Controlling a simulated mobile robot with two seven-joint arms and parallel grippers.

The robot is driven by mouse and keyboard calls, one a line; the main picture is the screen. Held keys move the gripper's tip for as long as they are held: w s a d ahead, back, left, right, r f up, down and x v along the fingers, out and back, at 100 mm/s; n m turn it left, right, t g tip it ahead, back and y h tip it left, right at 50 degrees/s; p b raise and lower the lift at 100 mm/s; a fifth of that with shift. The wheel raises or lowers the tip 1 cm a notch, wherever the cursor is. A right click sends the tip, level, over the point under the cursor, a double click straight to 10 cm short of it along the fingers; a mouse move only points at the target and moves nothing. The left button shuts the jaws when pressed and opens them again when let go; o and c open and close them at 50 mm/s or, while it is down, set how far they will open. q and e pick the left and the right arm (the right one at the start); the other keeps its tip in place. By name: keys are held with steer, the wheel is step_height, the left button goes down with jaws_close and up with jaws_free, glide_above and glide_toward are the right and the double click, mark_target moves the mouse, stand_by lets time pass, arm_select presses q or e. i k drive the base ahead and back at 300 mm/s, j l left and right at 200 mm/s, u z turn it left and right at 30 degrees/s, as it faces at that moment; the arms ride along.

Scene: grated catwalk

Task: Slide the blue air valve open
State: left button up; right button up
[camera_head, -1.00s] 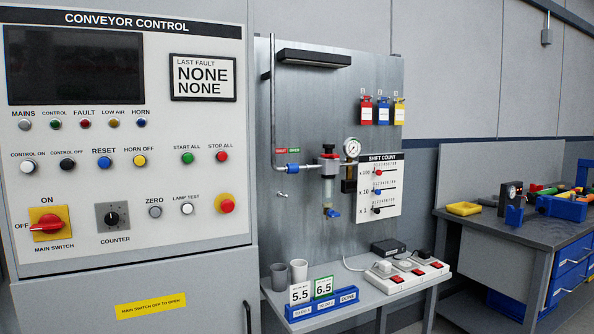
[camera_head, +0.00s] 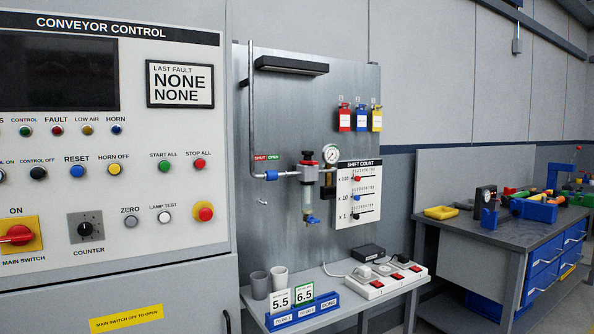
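The blue air valve (camera_head: 271,175) is a small blue sleeve on the horizontal pipe, at the foot of the vertical pipe on the grey metal panel. A red and green label (camera_head: 266,157) marked SHUT and OPEN sits just above it. The blue sleeve is below the red SHUT side and the label's middle; which position it is in is hard to tell. Neither of my grippers shows in the head view.
The conveyor control cabinet (camera_head: 110,255) stands close on the left. A workbench (camera_head: 500,235) with tools stands at the right.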

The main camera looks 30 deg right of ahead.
mark_target(271, 176)
steer(key=i+l, duration=0.2)
steer(key=l, duration=0.15)
steer(key=i+l, duration=0.45)
steer(key=l, duration=0.25)
